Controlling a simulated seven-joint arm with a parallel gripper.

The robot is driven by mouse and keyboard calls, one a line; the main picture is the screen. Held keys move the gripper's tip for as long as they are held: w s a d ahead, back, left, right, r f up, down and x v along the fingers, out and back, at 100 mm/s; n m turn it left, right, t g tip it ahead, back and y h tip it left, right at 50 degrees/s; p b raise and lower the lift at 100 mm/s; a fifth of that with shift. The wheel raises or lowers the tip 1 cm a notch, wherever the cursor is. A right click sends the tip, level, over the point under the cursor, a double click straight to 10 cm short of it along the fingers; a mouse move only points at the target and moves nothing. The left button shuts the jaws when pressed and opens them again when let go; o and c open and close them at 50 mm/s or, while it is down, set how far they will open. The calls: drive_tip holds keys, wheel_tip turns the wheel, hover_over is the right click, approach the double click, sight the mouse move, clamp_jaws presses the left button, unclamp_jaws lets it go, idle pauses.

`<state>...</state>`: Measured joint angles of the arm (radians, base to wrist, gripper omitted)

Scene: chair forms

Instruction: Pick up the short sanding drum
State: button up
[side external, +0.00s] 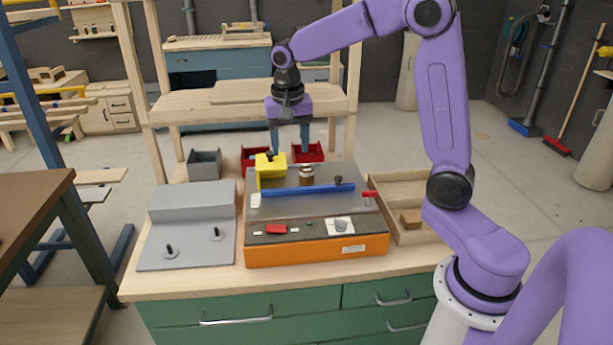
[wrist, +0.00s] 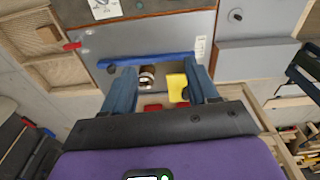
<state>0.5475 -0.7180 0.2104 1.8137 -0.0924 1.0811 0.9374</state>
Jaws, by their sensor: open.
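The short sanding drum, which I take to be the small brown cylinder with a pale band (side external: 306,174), stands upright on the grey machine top behind the blue bar. In the wrist view the drum (wrist: 147,78) shows between my fingers, nearer the left one. My gripper (side external: 290,151) is open and empty, pointing down above the back of the machine. In the side view one finger is over the yellow block and the other is above the drum. In the wrist view my gripper's fingers (wrist: 160,72) frame the drum and the yellow block.
The yellow block (side external: 269,171) stands close beside the drum. A blue bar (side external: 307,190) crosses the machine (side external: 317,249) in front of them. Red bins (side external: 308,153) and a grey bin (side external: 205,164) sit behind. A wooden tray (side external: 403,190) lies at right, a grey plate (side external: 190,229) at left.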

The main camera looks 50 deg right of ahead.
sight(307, 173)
drive_tip(key=w+d+m, duration=0.6)
drive_tip(key=d+m, duration=0.1)
drive_tip(key=d, duration=0.4)
drive_tip(key=shift+h, duration=0.3)
drive_tip(key=f, duration=0.4)
drive_tip(key=d+f, duration=0.1)
drive_tip(key=f, duration=0.7)
drive_tip(key=shift+s+d+f, duration=0.1)
drive_tip(key=shift+d+f, duration=0.1)
drive_tip(key=shift+d, duration=0.2)
drive_tip(key=shift+d+f, duration=0.25)
drive_tip(key=shift+f, duration=1.1)
drive_tip(key=shift+d+f, duration=0.25)
drive_tip(key=shift+f, duration=1.05)
drive_tip(key=c, duration=0.8)
